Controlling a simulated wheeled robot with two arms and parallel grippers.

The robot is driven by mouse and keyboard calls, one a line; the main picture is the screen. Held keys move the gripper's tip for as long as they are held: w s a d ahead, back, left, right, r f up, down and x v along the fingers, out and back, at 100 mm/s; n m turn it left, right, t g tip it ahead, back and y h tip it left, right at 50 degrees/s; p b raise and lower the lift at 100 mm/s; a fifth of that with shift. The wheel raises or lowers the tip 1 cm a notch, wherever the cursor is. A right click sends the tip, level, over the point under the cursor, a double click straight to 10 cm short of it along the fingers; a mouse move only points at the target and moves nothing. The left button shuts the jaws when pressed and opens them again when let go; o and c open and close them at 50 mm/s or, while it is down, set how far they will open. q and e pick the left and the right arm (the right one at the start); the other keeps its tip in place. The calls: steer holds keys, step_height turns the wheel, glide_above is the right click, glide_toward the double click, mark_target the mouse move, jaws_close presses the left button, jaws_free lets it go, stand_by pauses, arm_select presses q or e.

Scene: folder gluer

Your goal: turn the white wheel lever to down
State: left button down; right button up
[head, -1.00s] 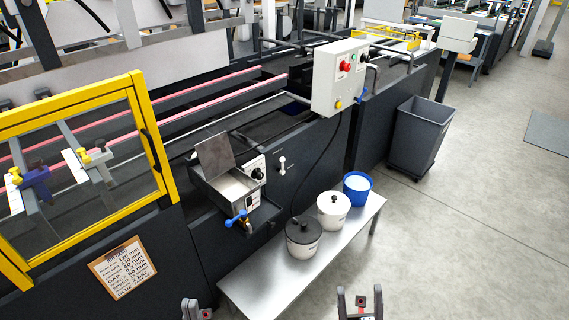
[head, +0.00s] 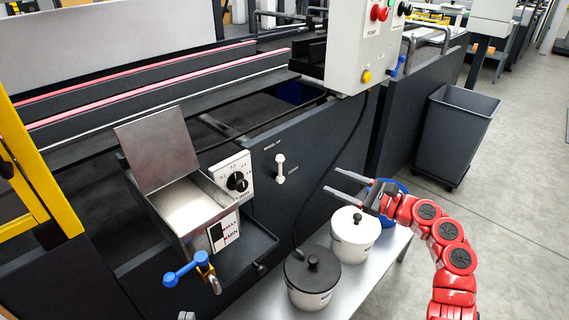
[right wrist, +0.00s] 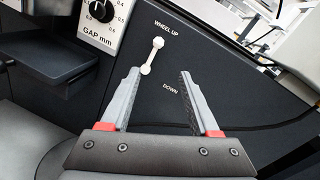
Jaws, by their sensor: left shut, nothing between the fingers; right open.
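The white wheel lever (head: 280,168) is on the dark machine panel, right of the gap dial. It stands nearly upright, between the "WHEEL UP" label above and the "DOWN" label below right. In the right wrist view the lever (right wrist: 152,57) slants slightly, its upper end near "WHEEL UP". My right gripper (head: 334,180) is open and empty, right of the lever in the head view, fingers pointing left towards the panel. In the right wrist view its fingertips (right wrist: 160,72) are apart, with the lever ahead near the left fingertip. Only a tip of my left gripper (head: 187,315) shows at the bottom edge.
The glue tank (head: 190,205) with raised lid and blue-handled valve (head: 188,268) is left of the lever. Lidded pots (head: 313,275) stand on the bench (head: 350,290) below. A control box (head: 360,45) hangs above right. The panel around the lever is clear.

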glide_above(284, 179)
steer(key=shift+w+r+b, duration=0.1)
steer(key=shift+r+b, duration=0.05)
steer(key=shift+b, duration=0.25)
steer(key=shift+c, duration=0.4)
jaws_close()
stand_by(1.0)
